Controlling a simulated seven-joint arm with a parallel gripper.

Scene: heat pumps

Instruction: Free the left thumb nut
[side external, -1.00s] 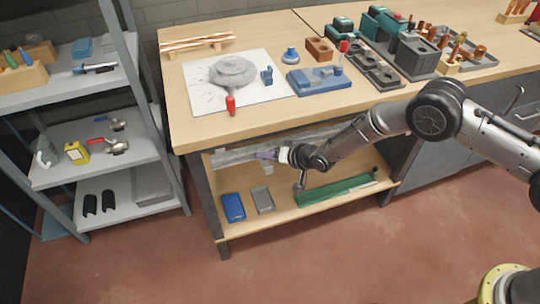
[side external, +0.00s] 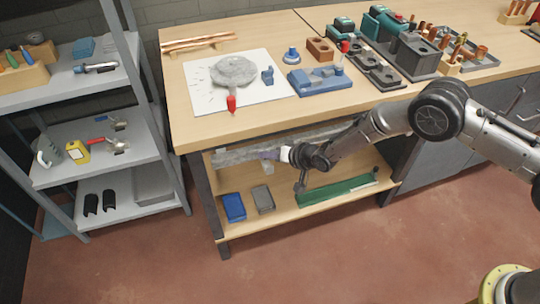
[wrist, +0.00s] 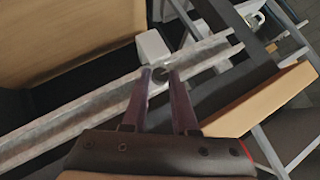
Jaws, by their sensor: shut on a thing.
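A long grey rail (side external: 232,157) runs under the front of the bench top and also crosses the wrist view (wrist: 95,105). My gripper (side external: 266,155) reaches to it from the right. In the wrist view, the two purple fingers of my gripper (wrist: 160,73) are closed on a small dark round knob (wrist: 160,74), which looks like the thumb nut, in front of the rail. A white block (wrist: 152,46) sits just beyond the fingertips. The fingers hide part of the knob, so its thread and seating cannot be seen.
The bench top overhangs the rail. The lower shelf (side external: 285,222) holds a blue box (side external: 233,207), a grey box (side external: 263,199) and a long green item (side external: 337,190). A grey shelving unit (side external: 160,150) stands to the left.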

